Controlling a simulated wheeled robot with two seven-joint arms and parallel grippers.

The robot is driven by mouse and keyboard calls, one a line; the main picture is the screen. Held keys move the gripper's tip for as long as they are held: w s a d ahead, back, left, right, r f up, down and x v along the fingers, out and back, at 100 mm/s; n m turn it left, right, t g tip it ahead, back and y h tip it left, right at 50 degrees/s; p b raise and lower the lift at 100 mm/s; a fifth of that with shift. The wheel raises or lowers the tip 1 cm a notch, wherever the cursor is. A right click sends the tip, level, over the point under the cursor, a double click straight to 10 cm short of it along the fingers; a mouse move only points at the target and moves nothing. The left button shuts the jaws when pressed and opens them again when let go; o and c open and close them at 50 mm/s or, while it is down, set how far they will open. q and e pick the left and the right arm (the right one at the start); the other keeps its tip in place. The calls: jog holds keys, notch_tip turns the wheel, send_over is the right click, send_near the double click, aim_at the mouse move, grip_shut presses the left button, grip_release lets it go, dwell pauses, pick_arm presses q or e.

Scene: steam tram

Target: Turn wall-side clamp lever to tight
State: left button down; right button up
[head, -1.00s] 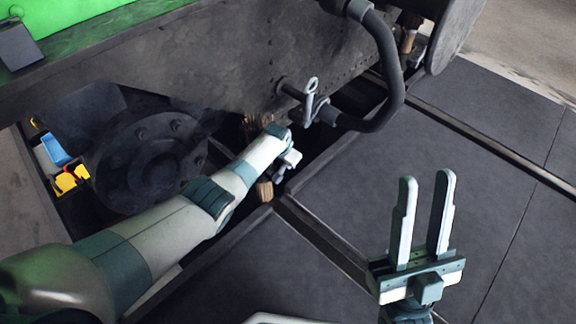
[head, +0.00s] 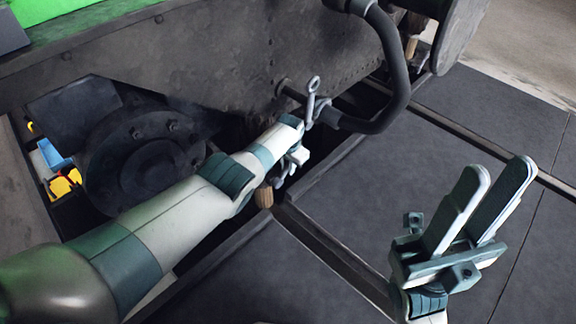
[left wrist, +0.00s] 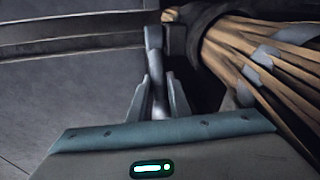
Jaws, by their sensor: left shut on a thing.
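My left gripper (head: 294,160) reaches in low beside the dark vehicle wall, under the hose coupling. In the left wrist view its fingers (left wrist: 154,84) are closed on a grey metal lever (left wrist: 154,42) that runs upward from between them. In the head view the held lever is hidden by the hand. A grey clamp lever with a ring end (head: 313,97) stands upright on the pipe fitting just above the hand. I cannot tell whether it belongs to the same clamp. My right gripper (head: 498,168) is open and empty over the floor.
A thick black hose (head: 402,75) curves down beside the wall. A wooden bundle (left wrist: 265,55) lies close right of the left fingers; a wooden end (head: 265,196) shows below the hand. A yellow and blue item (head: 62,180) is at left.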

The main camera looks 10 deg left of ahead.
pick_arm(q)
jog(key=c, duration=2)
grip_release()
jog(key=shift+s+f, duration=0.15)
jog(key=shift+f, duration=0.05)
jog(key=o, duration=0.3)
jog(key=shift+o, duration=0.2)
jog(key=shift+r, duration=0.2)
